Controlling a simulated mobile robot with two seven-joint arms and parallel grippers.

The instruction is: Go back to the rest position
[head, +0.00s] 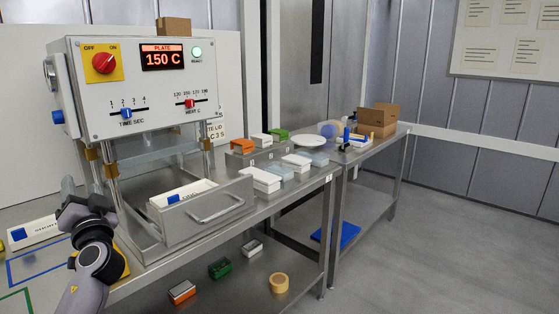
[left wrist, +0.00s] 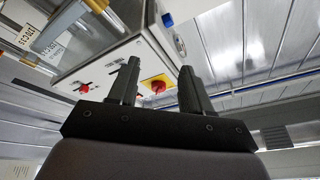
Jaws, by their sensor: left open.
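My left gripper (head: 72,200) is at the left of the head view, raised in front of the left side of the sealing machine (head: 140,75). It is open and empty; in the left wrist view its two fingers (left wrist: 160,88) stand apart with nothing between them. Behind them, the machine's front panel shows tilted, with its red knob on a yellow plate (left wrist: 157,86). In the head view the panel's display reads PLATE 150 C and a green light is lit. My right gripper is in neither view.
The machine's drawer (head: 205,212) is pulled out and holds a white tray with a blue mark. White boxes (head: 262,180) and other packs stand on the steel table to the right. A cardboard box (head: 377,120) is farther back. The floor at right is clear.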

